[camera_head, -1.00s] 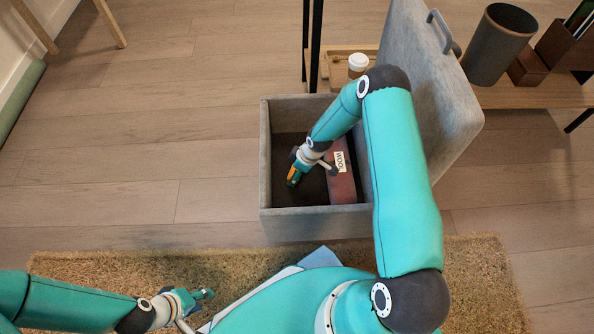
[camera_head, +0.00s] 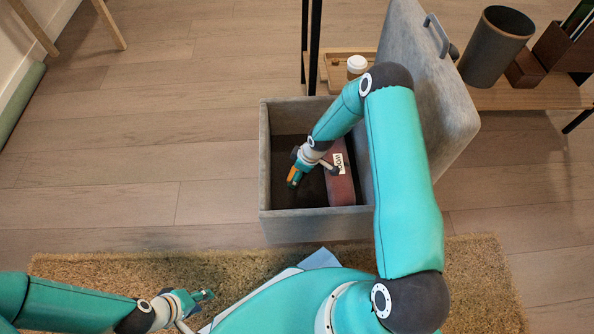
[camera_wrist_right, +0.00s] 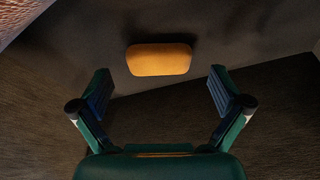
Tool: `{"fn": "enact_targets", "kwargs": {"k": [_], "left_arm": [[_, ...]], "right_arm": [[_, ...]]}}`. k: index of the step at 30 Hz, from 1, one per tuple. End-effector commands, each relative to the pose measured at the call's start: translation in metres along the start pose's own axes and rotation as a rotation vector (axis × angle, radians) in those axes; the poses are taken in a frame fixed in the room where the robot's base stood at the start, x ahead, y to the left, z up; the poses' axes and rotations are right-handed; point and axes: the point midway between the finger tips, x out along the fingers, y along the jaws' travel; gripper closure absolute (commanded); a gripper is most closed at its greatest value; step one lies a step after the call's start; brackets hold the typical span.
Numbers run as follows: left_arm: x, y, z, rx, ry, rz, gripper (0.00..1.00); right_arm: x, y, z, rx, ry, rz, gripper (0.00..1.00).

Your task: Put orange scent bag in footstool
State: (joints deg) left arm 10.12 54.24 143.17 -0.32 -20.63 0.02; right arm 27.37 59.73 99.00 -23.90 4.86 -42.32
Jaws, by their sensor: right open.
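The grey fabric footstool (camera_head: 312,226) stands open at the centre of the head view, its lid (camera_head: 440,110) tilted up on the right. My right arm reaches down into it. My right gripper (camera_head: 293,182) is inside the box, low over the dark bottom. In the right wrist view the orange scent bag (camera_wrist_right: 160,60) lies just beyond and between the two spread fingers of the open gripper (camera_wrist_right: 160,85), with no finger touching it. In the head view my gripper mostly hides it. My left gripper (camera_head: 205,295) is over the rug at lower left; its finger gap is unclear.
A dark red box labelled wool (camera_head: 341,185) stands inside the footstool, right of my gripper. A low wooden table with a grey bin (camera_head: 496,45) and a lidded cup (camera_head: 356,65) is behind. The shag rug (camera_head: 120,268) is in front; the floor to the left is clear.

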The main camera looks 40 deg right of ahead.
Motion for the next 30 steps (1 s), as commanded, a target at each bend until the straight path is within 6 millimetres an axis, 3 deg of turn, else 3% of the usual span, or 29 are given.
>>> {"fn": "enact_targets", "kwargs": {"k": [1,6,15,30], "left_arm": [[-0.009,0.003,0.0,0.0,0.0,0.0,0.6],[-0.026,0.009,0.0,0.0,0.0,0.0,0.6],[-0.044,0.016,0.0,0.0,0.0,0.0,0.6],[-0.046,0.017,0.0,0.0,0.0,0.0,0.6]], "right_arm": [[-0.015,0.001,-0.002,0.001,0.0,0.002,0.0],[-0.052,0.001,-0.002,0.001,0.001,0.002,0.0],[-0.097,0.001,-0.001,0.001,0.0,0.001,0.0],[-0.103,0.0,0.0,0.0,0.0,0.0,0.0]]}}
